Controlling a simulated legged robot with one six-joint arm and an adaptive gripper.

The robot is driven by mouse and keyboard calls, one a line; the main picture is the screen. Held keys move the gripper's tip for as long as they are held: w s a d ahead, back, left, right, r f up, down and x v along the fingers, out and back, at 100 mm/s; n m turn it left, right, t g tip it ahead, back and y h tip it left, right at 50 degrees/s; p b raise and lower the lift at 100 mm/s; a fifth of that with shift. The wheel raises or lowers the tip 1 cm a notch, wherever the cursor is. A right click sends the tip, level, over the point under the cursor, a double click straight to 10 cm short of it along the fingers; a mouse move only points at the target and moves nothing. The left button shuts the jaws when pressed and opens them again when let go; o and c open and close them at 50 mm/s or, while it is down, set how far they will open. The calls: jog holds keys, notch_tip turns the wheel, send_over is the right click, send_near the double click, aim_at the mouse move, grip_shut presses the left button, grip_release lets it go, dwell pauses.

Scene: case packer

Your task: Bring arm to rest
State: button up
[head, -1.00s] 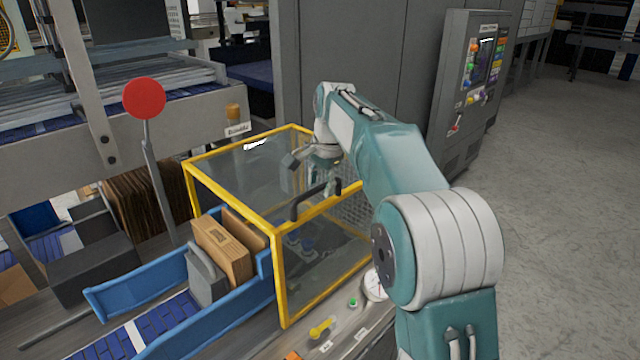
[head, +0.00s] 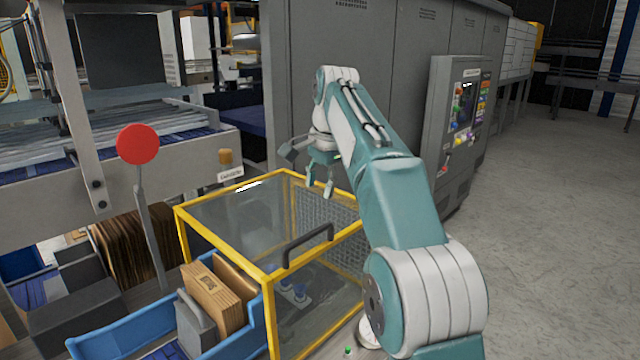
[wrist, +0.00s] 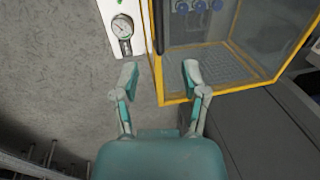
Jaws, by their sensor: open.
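My gripper (head: 320,189) is open and empty. In the head view it hangs above the back part of the yellow-framed clear guard box (head: 268,275), apart from the box's black handle (head: 308,246). In the wrist view my gripper (wrist: 160,75) has its two fingers spread, with nothing between them. The yellow frame of the guard box (wrist: 215,93) shows beyond the right finger there. My arm reaches up from the lower right of the head view, bent at the elbow, with the wrist pointing down.
A red round paddle (head: 138,144) stands at left. A blue-sided conveyor (head: 110,345) holds brown cartons (head: 212,298). A grey control cabinet (head: 455,130) stands behind the arm. A round gauge (wrist: 122,27) shows in the wrist view. The floor (head: 560,230) at right is clear.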

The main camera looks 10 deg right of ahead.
jog(key=shift+r, duration=0.1)
jog(key=s+d+f+n+t, duration=0.1)
jog(key=s+d+n, duration=0.15)
jog(key=s, duration=0.65)
jog(key=s+d+n+t, duration=0.1)
jog(key=s+n, duration=0.2)
jog(key=s, duration=0.6)
jog(key=s+d+f+n+t+h, duration=0.1)
jog(key=s+f+n, duration=0.4)
jog(key=s+f, duration=0.9)
jog(key=s, duration=0.2)
jog(key=shift+s+f+t, duration=0.3)
jog(key=shift+f+t, duration=0.1)
